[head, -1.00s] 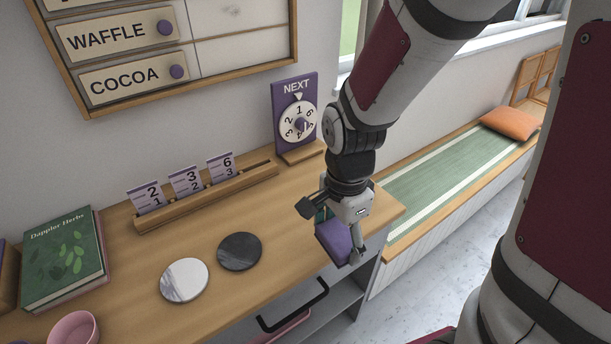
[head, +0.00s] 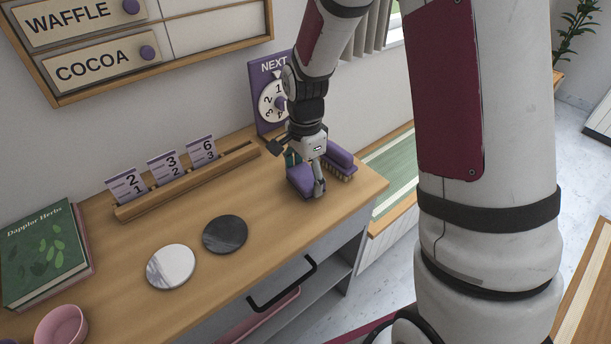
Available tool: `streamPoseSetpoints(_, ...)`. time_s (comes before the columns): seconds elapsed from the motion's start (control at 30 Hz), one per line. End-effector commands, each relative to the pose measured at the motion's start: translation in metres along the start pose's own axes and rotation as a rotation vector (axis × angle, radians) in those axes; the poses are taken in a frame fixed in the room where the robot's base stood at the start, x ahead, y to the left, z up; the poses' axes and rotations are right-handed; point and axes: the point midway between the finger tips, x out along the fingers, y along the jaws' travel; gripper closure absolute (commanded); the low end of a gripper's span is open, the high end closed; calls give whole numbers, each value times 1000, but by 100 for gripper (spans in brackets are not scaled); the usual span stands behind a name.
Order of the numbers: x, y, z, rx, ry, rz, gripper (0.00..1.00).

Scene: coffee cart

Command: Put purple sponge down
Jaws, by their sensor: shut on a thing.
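The purple sponge (head: 301,180) is between the fingers of my gripper (head: 303,174), which is shut on it. The sponge is low over the right end of the wooden counter (head: 265,215), near the front edge. I cannot tell for sure whether its underside touches the wood. A finger covers part of its right side.
A purple-backed brush (head: 341,161) with tan bristles lies close to the right of my gripper. The purple dial sign (head: 257,92) and wooden card rail (head: 190,182) are behind. Dark (head: 225,234) and white (head: 171,266) round coasters lie left. Bare counter lies between coasters and sponge.

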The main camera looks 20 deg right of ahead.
Motion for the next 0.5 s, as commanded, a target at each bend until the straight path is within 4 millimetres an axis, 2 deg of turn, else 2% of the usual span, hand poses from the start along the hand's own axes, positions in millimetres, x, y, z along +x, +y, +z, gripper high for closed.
streamPoseSetpoints(0.47, 8, 0, 0, 0, 0, 0, 48)
streamPoseSetpoints(0.5, 8, 0, 0, 0, 1, -1, 21)
